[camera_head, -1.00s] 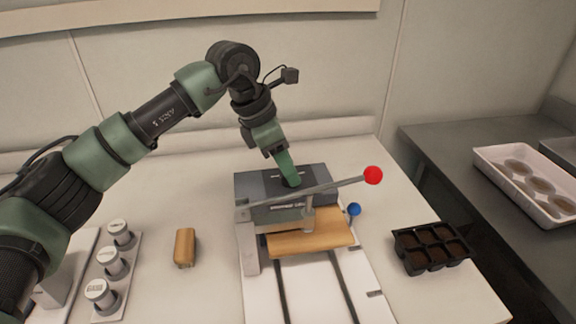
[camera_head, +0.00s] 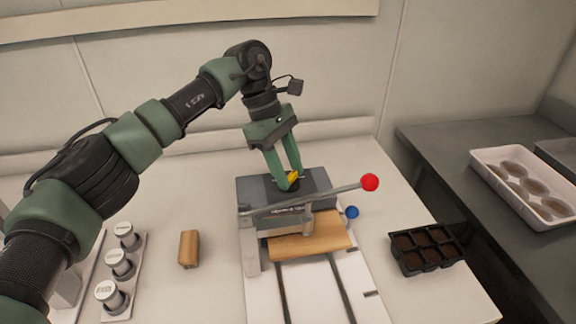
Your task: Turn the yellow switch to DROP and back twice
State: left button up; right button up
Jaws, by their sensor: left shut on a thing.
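The yellow switch (camera_head: 293,177) sits on top of the dark grey machine (camera_head: 318,181). My left gripper (camera_head: 291,184) reaches down from above with its two green fingers on either side of the switch, shut on it. The fingers hide part of the switch, and the DROP marking cannot be read. My right gripper is not in view.
A lever with a red ball (camera_head: 369,182) crosses the machine's front, and a blue knob (camera_head: 351,212) is at its right. A wooden board (camera_head: 310,243) lies below. A tan block (camera_head: 189,248), lidded jars (camera_head: 119,264) and a black seedling tray (camera_head: 427,249) stand around it.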

pick_arm(q)
jog(key=shift+r+m, duration=0.1)
jog(key=shift+m, duration=0.3)
jog(key=o, duration=1.4)
jog(key=shift+c, duration=0.2)
jog(key=v, duration=0.7)
jog(key=shift+w+r, duration=0.2)
jog(key=shift+r, duration=0.15)
